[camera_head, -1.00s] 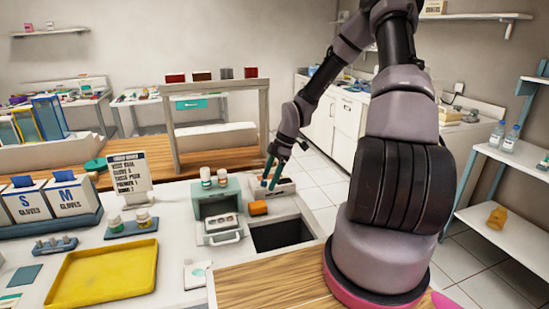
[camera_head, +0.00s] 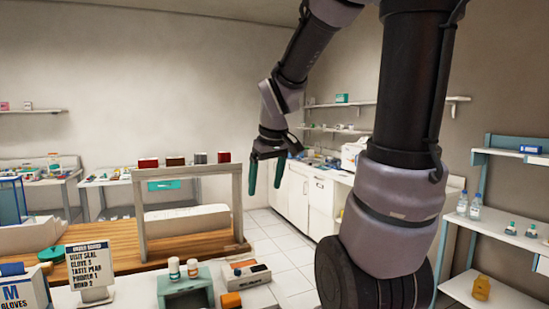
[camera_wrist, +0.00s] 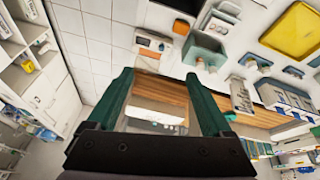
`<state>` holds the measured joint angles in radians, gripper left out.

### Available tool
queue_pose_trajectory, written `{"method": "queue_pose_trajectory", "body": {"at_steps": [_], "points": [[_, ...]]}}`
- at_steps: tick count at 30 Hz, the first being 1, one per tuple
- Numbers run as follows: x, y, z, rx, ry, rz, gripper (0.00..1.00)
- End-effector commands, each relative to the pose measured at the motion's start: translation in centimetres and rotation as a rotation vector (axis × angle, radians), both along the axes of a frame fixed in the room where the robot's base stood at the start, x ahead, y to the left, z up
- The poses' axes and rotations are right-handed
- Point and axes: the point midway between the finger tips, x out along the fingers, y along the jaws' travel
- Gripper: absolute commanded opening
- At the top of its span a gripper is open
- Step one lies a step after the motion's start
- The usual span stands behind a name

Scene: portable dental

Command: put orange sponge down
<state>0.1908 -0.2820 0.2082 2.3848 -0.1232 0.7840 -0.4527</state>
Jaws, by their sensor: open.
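The orange sponge (camera_head: 231,300) is a small orange block at the bottom edge of the head view, beside the teal box on the counter. An orange block that looks like it also shows in the wrist view (camera_wrist: 181,27). My gripper (camera_head: 266,178) is raised in the air, well above and apart from the sponge. Its two green fingers point down in the head view, spread apart. The wrist view shows nothing held between the fingers (camera_wrist: 159,78).
A teal box (camera_head: 186,291) with two small bottles stands left of the sponge. A sign (camera_head: 90,268) and a glove box (camera_head: 25,290) stand further left. Open tiled floor (camera_head: 285,245) lies beyond.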

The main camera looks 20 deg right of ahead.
Motion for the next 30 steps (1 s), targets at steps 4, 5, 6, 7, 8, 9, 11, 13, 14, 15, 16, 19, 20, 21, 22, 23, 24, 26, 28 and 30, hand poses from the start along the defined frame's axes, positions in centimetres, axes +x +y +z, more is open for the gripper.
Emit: {"method": "queue_pose_trajectory", "body": {"at_steps": [4, 5, 6, 7, 8, 9, 11, 13, 14, 15, 16, 19, 20, 21, 22, 23, 24, 26, 28, 30], "points": [[-4.4, 0.9, 4.5, 0.151, -0.113, -0.218, 0.84], [-5.2, 1.1, 5.1, 0.186, -0.128, -0.257, 0.84], [-6.2, 1.3, 5.8, 0.231, -0.147, -0.302, 0.84], [-6.9, 1.4, 6.3, 0.264, -0.16, -0.333, 0.84], [-7.6, 1.5, 6.7, 0.295, -0.169, -0.36, 0.84], [-8.3, 1.6, 7.1, 0.332, -0.178, -0.392, 0.84], [-9.2, 1.8, 7.6, 0.379, -0.189, -0.429, 0.84], [-9.9, 1.9, 8.0, 0.417, -0.195, -0.458, 0.84], [-10.1, 1.9, 8.1, 0.427, -0.197, -0.466, 0.84], [-10.2, 2.0, 8.1, 0.436, -0.197, -0.474, 0.84], [-10.3, 2.0, 8.2, 0.441, -0.197, -0.477, 0.84], [-10.3, 2.0, 8.2, 0.443, -0.196, -0.481, 0.84], [-10.3, 2.0, 8.2, 0.443, -0.196, -0.48, 0.84], [-10.3, 2.0, 8.2, 0.443, -0.196, -0.48, 0.84], [-10.3, 2.0, 8.2, 0.441, -0.197, -0.479, 0.84], [-10.3, 2.0, 8.2, 0.441, -0.197, -0.479, 0.84], [-10.3, 2.0, 8.2, 0.441, -0.197, -0.479, 0.84], [-10.3, 2.0, 8.2, 0.441, -0.197, -0.478, 0.84], [-10.3, 2.0, 8.2, 0.44, -0.198, -0.478, 0.84], [-10.3, 2.0, 8.2, 0.44, -0.198, -0.478, 0.84]]}}
